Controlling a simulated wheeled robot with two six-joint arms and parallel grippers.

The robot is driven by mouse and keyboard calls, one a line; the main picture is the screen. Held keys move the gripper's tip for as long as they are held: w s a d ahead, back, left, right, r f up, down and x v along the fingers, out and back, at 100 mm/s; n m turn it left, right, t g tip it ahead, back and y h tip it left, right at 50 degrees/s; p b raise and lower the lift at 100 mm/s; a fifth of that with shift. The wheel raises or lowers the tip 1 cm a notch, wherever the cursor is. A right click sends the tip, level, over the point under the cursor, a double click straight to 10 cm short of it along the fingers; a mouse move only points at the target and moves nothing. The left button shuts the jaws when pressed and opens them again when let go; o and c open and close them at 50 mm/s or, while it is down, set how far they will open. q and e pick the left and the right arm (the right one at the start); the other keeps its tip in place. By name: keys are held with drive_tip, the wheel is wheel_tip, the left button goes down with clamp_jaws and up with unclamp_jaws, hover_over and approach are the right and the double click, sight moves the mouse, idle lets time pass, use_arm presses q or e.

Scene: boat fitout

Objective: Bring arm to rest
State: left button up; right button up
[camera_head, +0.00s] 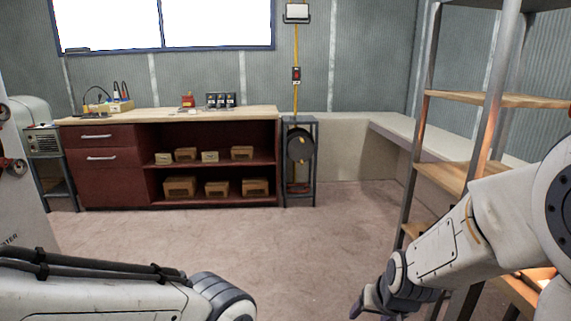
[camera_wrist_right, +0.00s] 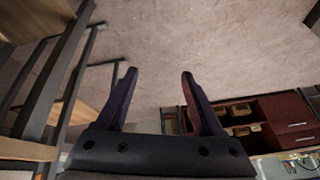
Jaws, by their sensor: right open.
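My right arm (camera_head: 450,240) comes in from the right in the head view, in front of the shelf rack. My right gripper (camera_head: 365,303) shows at its end, low in the picture and partly cut off by the bottom edge. In the right wrist view the two fingers of the right gripper (camera_wrist_right: 158,90) stand well apart with nothing between them but floor. My left arm (camera_head: 110,290) lies across the lower left of the head view. Its gripper is out of the picture.
A metal rack with wooden shelves (camera_head: 455,178) stands close by my right arm; its frame also shows in the right wrist view (camera_wrist_right: 55,85). A red workbench (camera_head: 105,182) with boxes stands at the back wall. The floor (camera_head: 290,250) between is clear.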

drive_tip(key=s+f+n+g, duration=0.1)
drive_tip(key=s+n+g, duration=0.1)
drive_tip(key=s, duration=0.5)
drive_tip(key=s+a+r+n+g, duration=0.2)
drive_tip(key=s+a+r+n, duration=0.15)
drive_tip(key=s+a, duration=0.35)
drive_tip(key=s+a+r+n+g, duration=0.1)
drive_tip(key=s+a+r+n, duration=0.1)
drive_tip(key=s+a+n, duration=0.35)
wheel_tip(320, 180, up, 24)
drive_tip(key=s+m+p, duration=0.1)
drive_tip(key=p, duration=2.3)
drive_tip(key=shift+s+a+f+m+y, duration=0.2)
drive_tip(key=shift+a+m+y, duration=0.05)
drive_tip(key=shift+m+y, duration=0.05)
